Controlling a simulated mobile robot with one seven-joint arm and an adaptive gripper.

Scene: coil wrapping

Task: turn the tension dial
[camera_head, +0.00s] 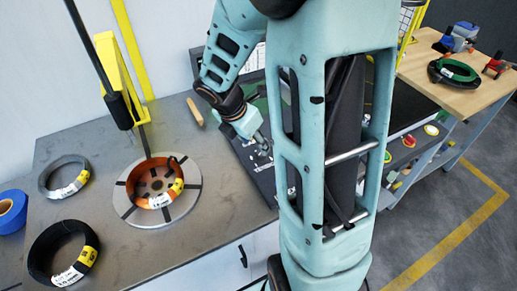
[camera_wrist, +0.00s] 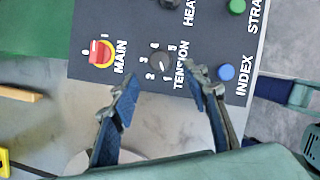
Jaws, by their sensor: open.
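The tension dial (camera_wrist: 158,63) is a small dark round knob with a number scale on the dark control panel (camera_wrist: 205,40), in the upper middle of the wrist view. My gripper (camera_wrist: 165,80) is open and empty, its two blue-padded fingers spread either side of the dial's label. The fingertips appear just below the dial in the picture; I cannot tell whether they touch the panel. In the head view my gripper (camera_head: 262,142) is over the panel, and the dial itself cannot be made out there.
On the panel, a red-and-yellow main switch (camera_wrist: 102,54) is left of the dial and a blue index button (camera_wrist: 226,72) right. A turntable (camera_head: 180,208) bears a copper-coloured coil (camera_head: 145,172); grey (camera_head: 47,177) and black (camera_head: 38,263) coils lie left.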

